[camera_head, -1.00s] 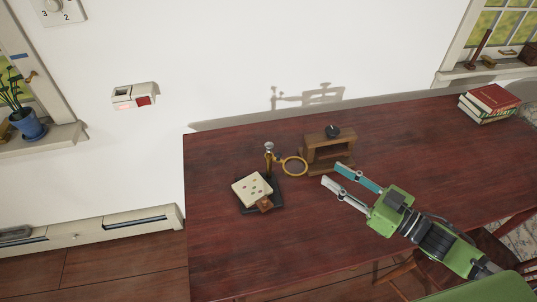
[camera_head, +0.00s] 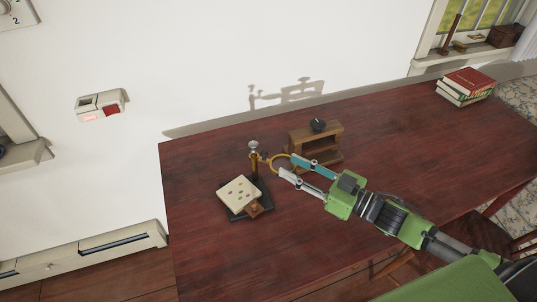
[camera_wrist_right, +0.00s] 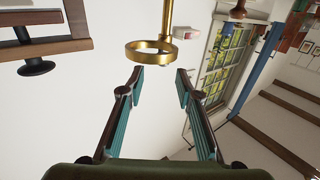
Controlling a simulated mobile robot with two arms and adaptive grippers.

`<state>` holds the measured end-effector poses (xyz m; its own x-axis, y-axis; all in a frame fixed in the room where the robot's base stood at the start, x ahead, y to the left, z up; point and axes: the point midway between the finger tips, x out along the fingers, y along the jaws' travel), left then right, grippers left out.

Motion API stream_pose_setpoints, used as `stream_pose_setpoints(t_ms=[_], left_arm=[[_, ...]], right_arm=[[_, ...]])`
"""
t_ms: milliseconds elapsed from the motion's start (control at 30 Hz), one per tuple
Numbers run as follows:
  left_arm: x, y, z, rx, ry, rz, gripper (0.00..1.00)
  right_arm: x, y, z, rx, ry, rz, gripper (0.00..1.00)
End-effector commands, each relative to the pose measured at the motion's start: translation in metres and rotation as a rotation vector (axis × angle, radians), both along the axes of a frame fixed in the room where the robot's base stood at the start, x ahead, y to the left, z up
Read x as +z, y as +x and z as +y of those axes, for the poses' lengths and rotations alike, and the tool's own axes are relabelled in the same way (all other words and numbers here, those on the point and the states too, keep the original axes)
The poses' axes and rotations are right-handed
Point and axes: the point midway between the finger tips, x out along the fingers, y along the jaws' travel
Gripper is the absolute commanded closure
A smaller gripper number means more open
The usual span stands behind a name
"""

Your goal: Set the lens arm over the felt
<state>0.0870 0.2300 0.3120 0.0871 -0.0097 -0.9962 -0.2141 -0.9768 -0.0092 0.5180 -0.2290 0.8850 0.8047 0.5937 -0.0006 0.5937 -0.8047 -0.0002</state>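The lens arm is a brass ring (camera_head: 276,158) reaching sideways from an upright post with a pale knob (camera_head: 253,156). In the right wrist view the brass ring (camera_wrist_right: 150,52) is just beyond the fingertips. The likely felt is a cream pad with small spots (camera_head: 238,194), on a dark base (camera_head: 238,218) in front of the post; the ring points right, away from the pad. My right gripper (camera_head: 287,164) is open, its fingertips close to the ring's right side. The wrist view shows nothing between the fingers (camera_wrist_right: 161,80). My left gripper is out of view.
A small wooden shelf box (camera_head: 327,136) with a dark knob on top stands just behind my right gripper. A small brown block (camera_head: 255,209) is at the pad's front corner. Books (camera_head: 466,86) are stacked at the far right. The red-brown table (camera_head: 220,265) is clear in front.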

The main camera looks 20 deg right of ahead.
Motion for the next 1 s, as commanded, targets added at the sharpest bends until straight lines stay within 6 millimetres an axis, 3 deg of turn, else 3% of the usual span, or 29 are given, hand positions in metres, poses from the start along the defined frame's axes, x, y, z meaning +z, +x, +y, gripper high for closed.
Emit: stream_pose_setpoints(t_ms=[500, 967, 1000], left_arm=[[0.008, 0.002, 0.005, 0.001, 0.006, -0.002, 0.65], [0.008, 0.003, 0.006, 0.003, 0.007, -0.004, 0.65], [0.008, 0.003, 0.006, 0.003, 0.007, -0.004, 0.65]], right_arm=[[0.001, 0.058, 0.042, -0.001, 0.001, -0.002, 0.69], [0.0, 0.066, 0.049, 0.0, -0.001, 0.001, 0.69], [0.0, 0.066, 0.049, 0.0, -0.001, 0.001, 0.76]])
